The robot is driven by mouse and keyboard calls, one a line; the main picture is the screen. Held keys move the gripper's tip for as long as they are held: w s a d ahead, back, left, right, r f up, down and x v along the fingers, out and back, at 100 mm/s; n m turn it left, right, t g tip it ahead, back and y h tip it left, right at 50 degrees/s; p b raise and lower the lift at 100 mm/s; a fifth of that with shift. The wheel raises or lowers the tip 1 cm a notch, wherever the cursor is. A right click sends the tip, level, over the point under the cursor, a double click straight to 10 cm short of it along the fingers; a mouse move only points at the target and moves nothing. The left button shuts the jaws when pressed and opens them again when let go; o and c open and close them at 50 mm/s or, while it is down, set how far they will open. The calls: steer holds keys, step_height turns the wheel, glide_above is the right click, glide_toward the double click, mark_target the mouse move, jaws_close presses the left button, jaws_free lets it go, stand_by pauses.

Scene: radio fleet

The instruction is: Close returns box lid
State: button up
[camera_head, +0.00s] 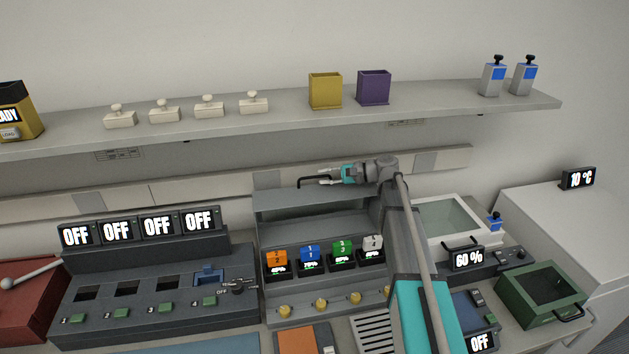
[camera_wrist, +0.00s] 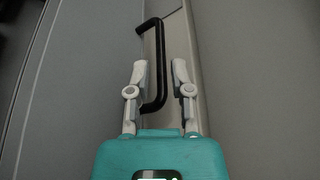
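No box in view carries a readable returns label, so I cannot tell which one it is. A green box (camera_head: 512,288) with a dark framed top and a black front handle stands at the far right. A white box (camera_head: 418,222) with a glass-like top stands behind my arm. My gripper (camera_head: 322,179) is open and empty at the upper edge of the grey charging cabinet (camera_head: 300,204), beside its black bar handle (camera_head: 313,180). In the wrist view, the handle (camera_wrist: 151,62) lies between the spread fingers (camera_wrist: 160,72), nearer the left finger.
Several numbered radios (camera_head: 310,255) stand inside the cabinet. A switch console (camera_head: 150,290) with OFF displays is to its left. Above, a shelf (camera_head: 270,118) holds a yellow bin (camera_head: 325,91) and a purple bin (camera_head: 373,87). My arm covers part of the bench right of the cabinet.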

mark_target(320, 177)
steer(key=shift+x, duration=1.65)
jaws_close()
